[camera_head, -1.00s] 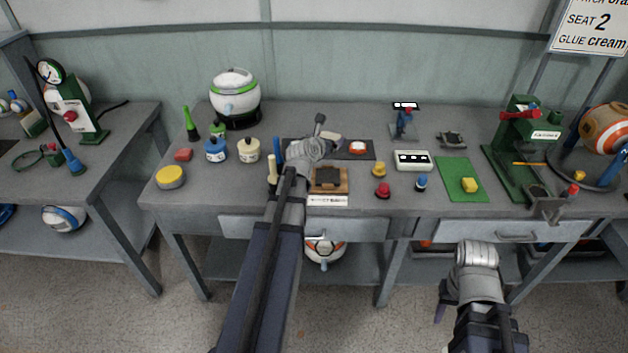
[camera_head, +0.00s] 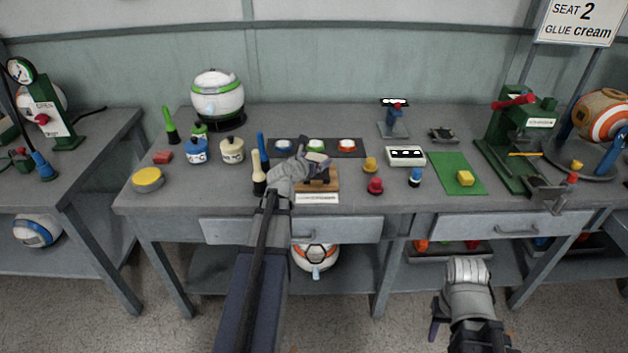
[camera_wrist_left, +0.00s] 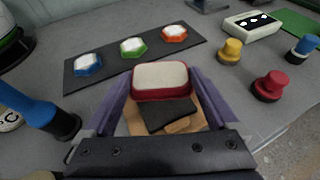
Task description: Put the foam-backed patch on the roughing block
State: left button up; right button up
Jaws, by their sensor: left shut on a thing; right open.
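My left gripper (camera_head: 314,162) is shut on the foam-backed patch (camera_wrist_left: 160,78), a rounded red piece with a cream top, seen between the purple fingers in the left wrist view. The roughing block (camera_head: 330,184), a wooden base with a dark pad (camera_wrist_left: 168,114), lies under and just in front of the held patch. Patch and gripper partly hide it. I cannot tell whether the patch touches the pad. My right gripper (camera_head: 436,328) is open and low in front of the bench, its fingers mostly hidden.
A dark mat (camera_head: 330,147) behind the block holds blue, green and orange pieces with white tops. A blue-handled brush (camera_head: 262,150) and a cream-handled brush (camera_head: 257,175) stand left of the block. Yellow (camera_head: 370,165) and red (camera_head: 375,186) knobbed pieces stand to its right.

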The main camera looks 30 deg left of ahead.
pick_arm(q)
jog(key=shift+f, duration=0.45)
pick_arm(e)
jog(key=shift+f, duration=0.45)
pick_arm(q)
notch_tip(320, 180, down, 4)
jog(key=b, duration=0.3)
jog(key=shift+r+b, duration=0.25)
jog(key=shift+b, duration=0.05)
pick_arm(e)
notch_tip(320, 180, down, 3)
jog(key=shift+f, duration=0.2)
pick_arm(q)
jog(key=shift+f, duration=0.2)
jog(key=o, duration=1)
jog(key=shift+c, duration=0.2)
pick_arm(e)
jog(key=shift+f, duration=0.15)
pick_arm(q)
jog(key=shift+r, duration=0.1)
